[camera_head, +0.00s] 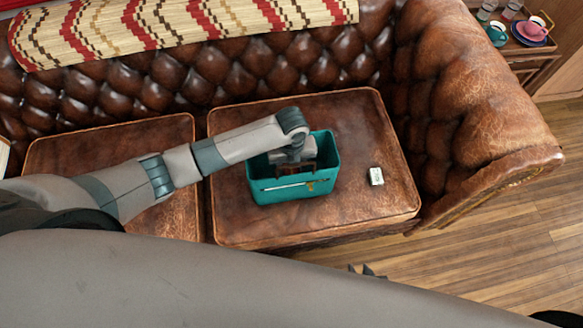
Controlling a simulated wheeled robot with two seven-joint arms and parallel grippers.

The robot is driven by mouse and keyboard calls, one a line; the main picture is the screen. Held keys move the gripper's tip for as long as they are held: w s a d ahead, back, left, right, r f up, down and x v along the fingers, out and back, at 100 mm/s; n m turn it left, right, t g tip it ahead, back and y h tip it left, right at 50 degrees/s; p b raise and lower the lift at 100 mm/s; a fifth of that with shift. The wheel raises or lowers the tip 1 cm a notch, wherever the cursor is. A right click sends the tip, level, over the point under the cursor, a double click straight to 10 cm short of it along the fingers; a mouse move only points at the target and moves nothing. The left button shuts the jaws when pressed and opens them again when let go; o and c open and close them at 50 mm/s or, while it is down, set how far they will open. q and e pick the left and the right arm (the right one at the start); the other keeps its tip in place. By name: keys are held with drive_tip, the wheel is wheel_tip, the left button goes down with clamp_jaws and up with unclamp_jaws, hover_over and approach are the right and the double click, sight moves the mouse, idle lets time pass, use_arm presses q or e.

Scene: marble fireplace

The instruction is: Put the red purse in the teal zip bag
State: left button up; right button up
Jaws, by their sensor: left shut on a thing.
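The teal zip bag (290,193) stands open on the right seat cushion of the leather sofa, with a zip line and a small gold-coloured detail on its front. My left gripper (295,160) reaches down into the bag's opening from the left. It is shut on a reddish-brown thing, apparently the red purse (283,170), mostly hidden by the gripper and the bag's front wall. Dark tips of my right gripper (368,271) show past my large grey arm link at the bottom; their opening cannot be made out.
The tufted sofa back (210,75) and right armrest (480,120) enclose the seat. A patterned throw (180,25) covers the backrest. A side table with cups (535,28) stands at the upper right.

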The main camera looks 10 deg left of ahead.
sight(291, 171)
use_arm(q)
drive_tip(key=shift+f, duration=0.6)
drive_tip(key=o, duration=1.1)
drive_tip(key=shift+r, duration=0.1)
drive_tip(key=shift+r, duration=0.6)
wheel_tip(291, 171, up, 12)
drive_tip(key=shift+f, duration=0.1)
